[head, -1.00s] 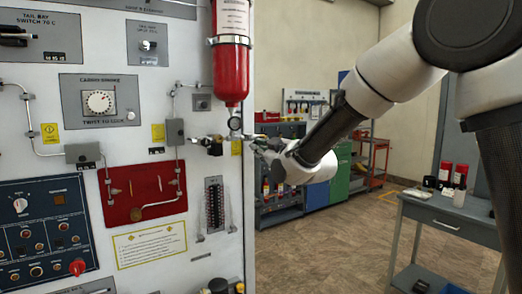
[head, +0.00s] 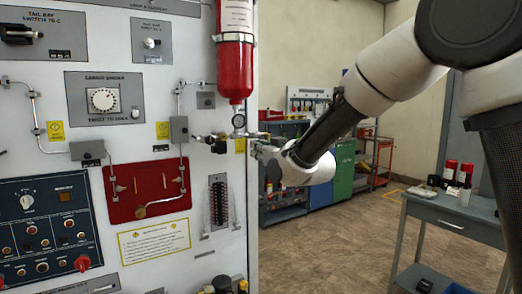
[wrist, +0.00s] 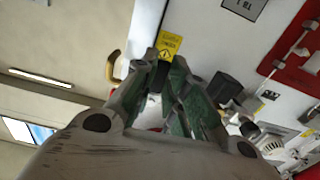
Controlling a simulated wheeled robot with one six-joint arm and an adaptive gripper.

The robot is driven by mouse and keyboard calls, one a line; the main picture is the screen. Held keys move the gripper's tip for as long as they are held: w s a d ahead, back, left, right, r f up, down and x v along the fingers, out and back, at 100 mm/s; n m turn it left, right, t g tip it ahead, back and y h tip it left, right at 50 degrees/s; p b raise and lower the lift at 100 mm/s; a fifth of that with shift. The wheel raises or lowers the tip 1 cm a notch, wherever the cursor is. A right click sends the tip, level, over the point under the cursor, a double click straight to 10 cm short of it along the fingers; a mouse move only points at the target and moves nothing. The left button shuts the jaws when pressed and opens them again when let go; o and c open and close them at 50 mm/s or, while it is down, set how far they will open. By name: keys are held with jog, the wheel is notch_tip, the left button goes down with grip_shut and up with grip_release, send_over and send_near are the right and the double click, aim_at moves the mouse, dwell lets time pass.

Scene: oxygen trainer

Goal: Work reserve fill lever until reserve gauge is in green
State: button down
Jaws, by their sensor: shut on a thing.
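The reserve cylinder (head: 235,68) is red and hangs upright near the panel's right edge. A small round gauge (head: 238,120) sits just under it. Its needle and colours are too small to read. Below the gauge is a metal valve with a dark part (head: 219,144), and a thin bar, the reserve fill lever (head: 248,135), runs right from it to my gripper. My gripper (head: 259,146) is at the panel's right edge, shut on the lever's end. In the wrist view, its green-grey fingers (wrist: 168,78) are close together and hide most of what they hold.
The instrument panel (head: 60,105) fills the left with knobs, pipes and a red plate (head: 125,190). A grey side table (head: 450,212) with bottles stands at the right. Open floor lies between.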

jog(key=shift+m, duration=0.3)
jog(key=c, duration=1.4)
grip_release()
jog(key=shift+c, duration=0.2)
jog(key=v, duration=1.2)
